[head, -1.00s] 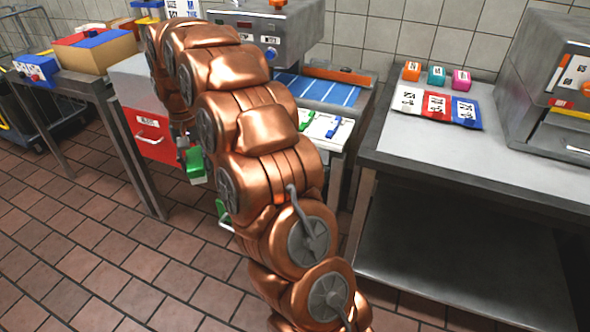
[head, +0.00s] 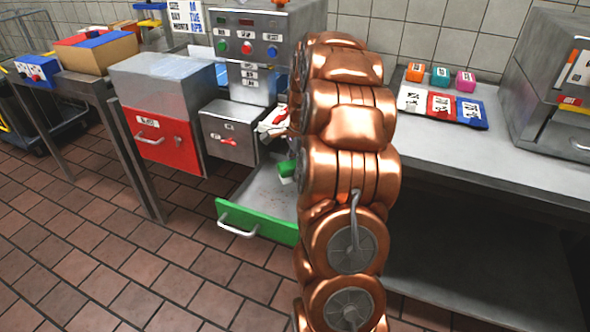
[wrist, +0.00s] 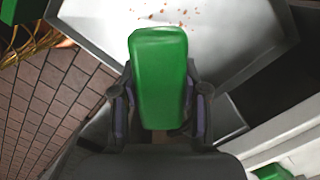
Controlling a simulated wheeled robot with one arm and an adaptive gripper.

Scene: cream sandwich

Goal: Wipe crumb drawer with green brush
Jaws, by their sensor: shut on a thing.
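The crumb drawer (head: 258,222) is pulled open, with a green front, a pale bar handle and a grey metal inside. In the wrist view its pale floor (wrist: 225,40) carries scattered brown crumbs (wrist: 165,14) near the top edge. My gripper (wrist: 160,98) is shut on the green brush (wrist: 160,65), one dark finger on each side. In the head view the brush (head: 287,169) shows over the drawer's inside, at its right part. I cannot tell whether it touches the floor. My arm hides most of the gripper and the drawer's right end.
A grey machine (head: 245,45) with coloured buttons stands behind the drawer. A red-fronted drawer unit (head: 165,138) is to its left. Tiled floor in front is clear.

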